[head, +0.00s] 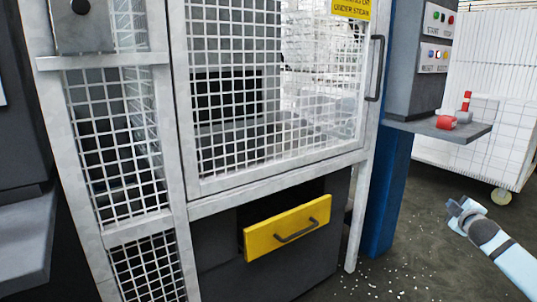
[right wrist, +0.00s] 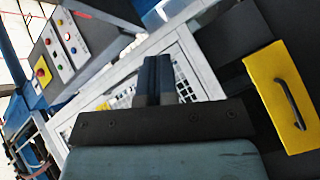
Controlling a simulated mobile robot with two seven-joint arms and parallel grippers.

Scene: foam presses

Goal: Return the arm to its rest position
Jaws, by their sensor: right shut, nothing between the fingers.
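My right gripper (head: 455,208) is at the lower right of the head view, in front of the press and to the right of its frame. It is shut and empty, and touches nothing that I can see. In the right wrist view its two dark fingers (right wrist: 158,80) are together. My left gripper is not in either view.
A caged press with a mesh door (head: 275,90) fills the middle. Its yellow drawer front (head: 287,228) has a dark handle. A control panel (head: 437,38) and a small shelf (head: 470,131) with red items stand at right. A white mesh cart (head: 500,100) is behind. White bits litter the floor.

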